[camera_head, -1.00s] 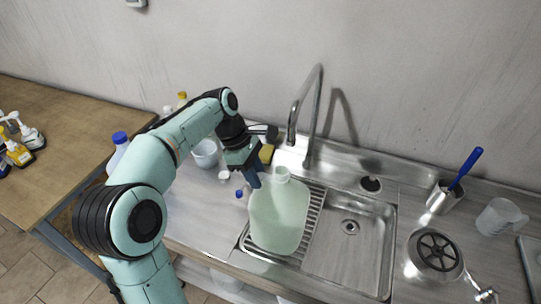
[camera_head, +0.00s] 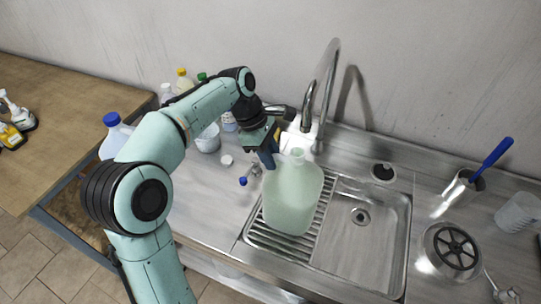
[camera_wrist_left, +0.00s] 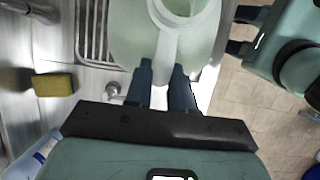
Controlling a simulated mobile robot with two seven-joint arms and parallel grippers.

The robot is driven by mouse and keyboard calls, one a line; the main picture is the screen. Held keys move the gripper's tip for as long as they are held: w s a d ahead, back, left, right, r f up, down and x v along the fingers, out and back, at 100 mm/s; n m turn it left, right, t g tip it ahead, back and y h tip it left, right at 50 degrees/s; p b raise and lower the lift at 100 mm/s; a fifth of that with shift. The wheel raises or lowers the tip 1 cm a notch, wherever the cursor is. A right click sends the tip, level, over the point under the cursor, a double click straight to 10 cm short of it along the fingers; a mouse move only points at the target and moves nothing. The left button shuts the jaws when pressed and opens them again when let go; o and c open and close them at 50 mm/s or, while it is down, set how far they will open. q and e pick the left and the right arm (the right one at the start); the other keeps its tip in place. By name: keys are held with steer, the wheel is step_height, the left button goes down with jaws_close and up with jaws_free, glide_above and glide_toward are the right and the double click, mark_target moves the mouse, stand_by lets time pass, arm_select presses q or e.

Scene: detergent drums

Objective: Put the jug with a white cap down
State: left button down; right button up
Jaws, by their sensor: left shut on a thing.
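A pale green translucent jug (camera_head: 291,200) is upright over the ribbed drainer left of the sink basin. Whether its base touches the drainer cannot be told. My left gripper (camera_head: 268,160) is beside its upper left side. In the left wrist view the fingers of my left gripper (camera_wrist_left: 162,74) are shut on the handle of the jug (camera_wrist_left: 135,35). The jug's mouth looks pale, and a cap on it cannot be made out. My right gripper (camera_wrist_left: 238,32) shows at the upper right of the left wrist view, fingers apart and empty.
The ribbed drainer (camera_head: 262,236) adjoins the empty basin (camera_head: 352,250), with the faucet (camera_head: 322,95) behind. A small white round piece (camera_head: 227,160), a blue-ended item (camera_head: 243,181) and a white bowl (camera_head: 208,140) are on the counter at left. A yellow sponge (camera_wrist_left: 54,85) lies nearby.

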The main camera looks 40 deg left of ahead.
arm_select(q)
steer(key=shift+d+r, duration=0.1)
steer(key=shift+r, duration=0.15)
steer(key=shift+w+d, duration=0.1)
steer(key=shift+w, duration=0.25)
steer(key=shift+w+d+f, duration=0.1)
steer(key=shift+w+f, duration=0.05)
steer(key=shift+w, duration=0.15)
steer(key=shift+f, duration=0.15)
steer(key=shift+s+f, duration=0.3)
steer(key=shift+f, duration=0.05)
steer(key=c, duration=1)
jaws_free()
steer(key=shift+w, duration=0.15)
steer(key=shift+o, duration=0.2)
arm_select(e)
steer(key=shift+w+d, duration=0.15)
steer(key=shift+w, duration=0.1)
